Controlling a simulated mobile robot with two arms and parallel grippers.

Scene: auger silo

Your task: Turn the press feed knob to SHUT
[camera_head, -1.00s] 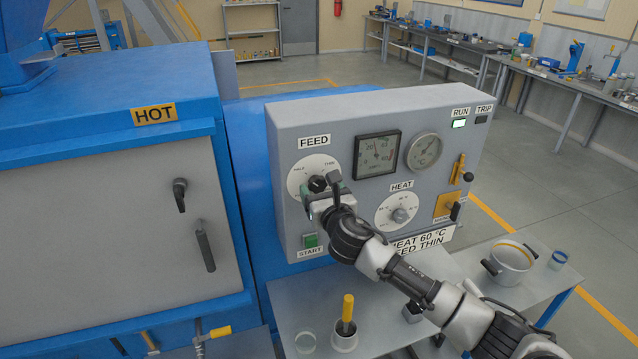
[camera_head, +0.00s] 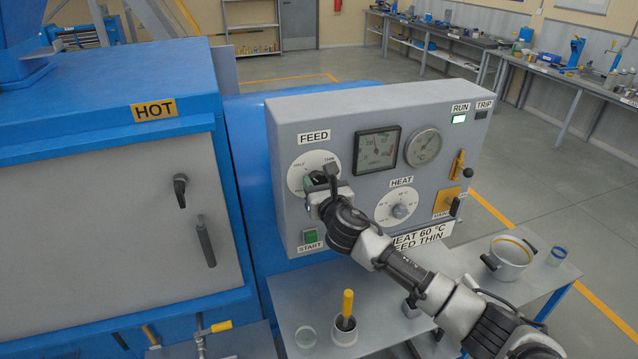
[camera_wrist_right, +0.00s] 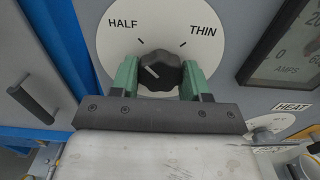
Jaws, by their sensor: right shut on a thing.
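The round white FEED dial (camera_head: 299,174) is at the upper left of the grey control panel. Its black knob (camera_wrist_right: 160,71) shows in the right wrist view between the two green fingers of my right gripper (camera_wrist_right: 161,80). The white mark on the knob points up and left, towards the HALF side. HALF and THIN are readable; no SHUT label shows, as the lower dial is behind my gripper. In the head view my right gripper (camera_head: 318,184) is at the dial and mostly covers the knob. My left gripper is out of view.
The panel (camera_head: 290,120) also carries two gauges, a HEAT dial (camera_head: 385,207), a green START button (camera_head: 310,236) and a lit RUN lamp (camera_head: 459,119). A yellow-handled tool in a cup (camera_head: 345,331) and a white pot (camera_head: 509,258) stand below. The HOT cabinet (camera_head: 110,190) is at left.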

